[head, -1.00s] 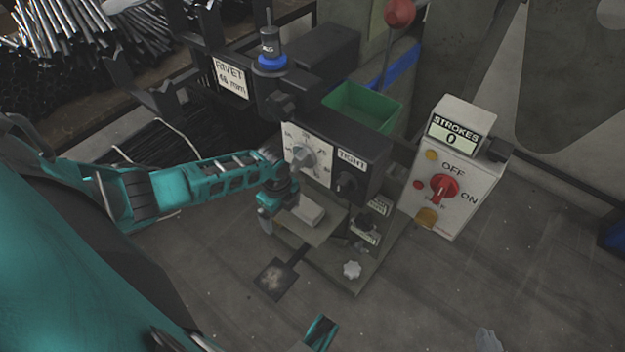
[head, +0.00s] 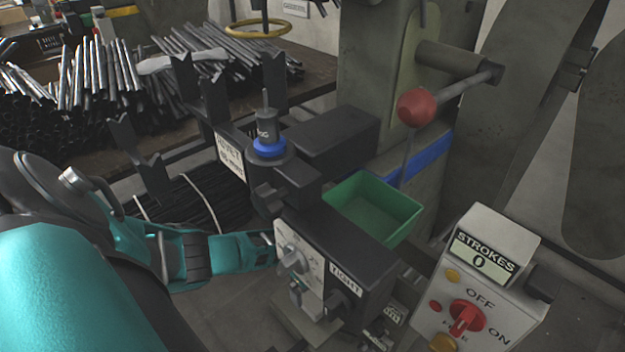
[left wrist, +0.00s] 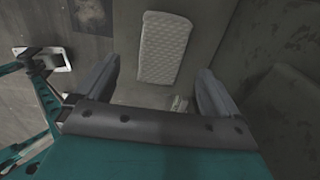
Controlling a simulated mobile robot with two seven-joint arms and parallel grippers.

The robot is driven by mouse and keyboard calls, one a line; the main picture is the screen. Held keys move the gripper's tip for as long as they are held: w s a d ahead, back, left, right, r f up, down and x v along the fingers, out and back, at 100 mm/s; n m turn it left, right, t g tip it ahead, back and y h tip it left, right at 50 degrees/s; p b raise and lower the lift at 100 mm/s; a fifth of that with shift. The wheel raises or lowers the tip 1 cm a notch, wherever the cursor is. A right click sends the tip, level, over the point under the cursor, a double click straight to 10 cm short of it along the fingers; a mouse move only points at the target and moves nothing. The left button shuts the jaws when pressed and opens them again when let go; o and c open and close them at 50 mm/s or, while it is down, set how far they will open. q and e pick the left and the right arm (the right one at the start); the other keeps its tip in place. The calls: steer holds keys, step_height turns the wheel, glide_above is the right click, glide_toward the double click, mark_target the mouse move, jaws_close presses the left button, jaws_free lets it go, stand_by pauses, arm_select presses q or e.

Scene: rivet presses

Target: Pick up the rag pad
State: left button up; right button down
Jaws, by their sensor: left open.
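The rag pad (left wrist: 165,47) is a white quilted rectangular pad, seen in the left wrist view, lying on a flat grey-brown surface. My left gripper (left wrist: 158,70) is open, with its two fingers spread wide on either side of the pad's near end. The pad lies ahead of and between the fingers, and nothing is gripped. In the head view my left arm reaches in to the press panel (head: 293,250); its gripper is mostly hidden there, and I cannot make out the pad. My right gripper is not in view.
A green bin (head: 375,207) sits behind the panel. A red ball-ended lever (head: 417,107) stands above it. A strokes counter box (head: 480,285) with a red switch stands at right. Dark rods (head: 190,205) lie by my left arm. A dark upright surface is at right in the wrist view.

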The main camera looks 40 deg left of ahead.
mark_target(312, 297)
arm_select(q)
steer(key=shift+f, duration=0.65)
step_height(312, 297, down, 4)
steer(key=b, duration=0.3)
steer(key=shift+w+r, duration=0.1)
steer(key=shift+r, duration=0.05)
steer(key=shift+f, duration=0.4)
steer(key=shift+a+f, duration=0.1)
steer(key=shift+f, duration=0.05)
steer(key=c, duration=0.9)
steer(key=shift+c, duration=0.7)
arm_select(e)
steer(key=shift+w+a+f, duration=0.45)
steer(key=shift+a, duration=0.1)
